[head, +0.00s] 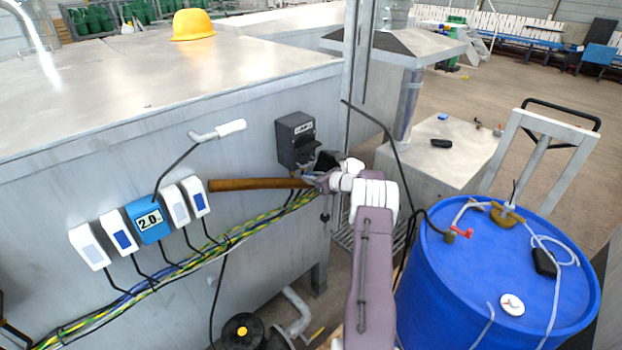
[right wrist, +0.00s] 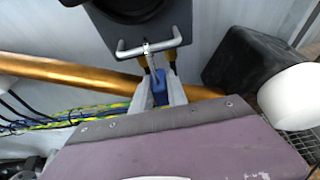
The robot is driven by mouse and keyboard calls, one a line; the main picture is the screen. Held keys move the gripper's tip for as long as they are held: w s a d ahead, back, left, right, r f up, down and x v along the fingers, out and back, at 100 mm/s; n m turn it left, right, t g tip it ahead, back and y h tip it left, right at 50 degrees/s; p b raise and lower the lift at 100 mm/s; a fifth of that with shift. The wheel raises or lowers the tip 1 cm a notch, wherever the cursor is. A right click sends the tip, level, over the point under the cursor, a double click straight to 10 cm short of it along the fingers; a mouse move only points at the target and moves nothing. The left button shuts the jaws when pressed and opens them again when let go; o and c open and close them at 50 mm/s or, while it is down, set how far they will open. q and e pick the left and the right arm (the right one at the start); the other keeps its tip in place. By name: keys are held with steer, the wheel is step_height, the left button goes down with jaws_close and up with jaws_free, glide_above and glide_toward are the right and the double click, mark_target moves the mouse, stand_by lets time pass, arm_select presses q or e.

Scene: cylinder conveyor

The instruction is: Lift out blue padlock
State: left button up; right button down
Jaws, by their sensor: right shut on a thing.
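A small blue padlock (right wrist: 159,92) shows in the right wrist view, upright between the two pale fingers of my right gripper (right wrist: 158,86), which is shut on it. Its thin metal shackle (right wrist: 155,70) reaches up toward the U-shaped metal handle of a dark grey switch box (right wrist: 138,30). I cannot tell whether the shackle still passes through the fitting there. In the head view the right gripper (head: 318,180) is just below the switch box (head: 296,138) on the grey cabinet wall, and the padlock is hidden. My left gripper is not in view.
A copper-coloured pipe (head: 250,184) runs along the wall beside the gripper. Striped cables (head: 255,228) hang below it. A blue drum (head: 450,295) stands close right of my right arm. A black block (right wrist: 240,65) is right of the gripper.

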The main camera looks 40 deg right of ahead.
mark_target(311, 174)
steer(key=shift+r+p, duration=0.7)
steer(key=shift+r, duration=0.75)
steer(key=shift+r, duration=0.3)
steer(key=shift+s, duration=0.15)
steer(key=shift+s+d+f, duration=0.1)
steer(key=shift+s, duration=0.05)
steer(key=shift+s+d+b, duration=0.15)
steer(key=shift+s+b, duration=0.85)
steer(key=shift+s, duration=0.7)
steer(key=shift+s+d+b, duration=0.1)
steer(key=shift+s+b, duration=0.35)
steer(key=shift+s, duration=1.1)
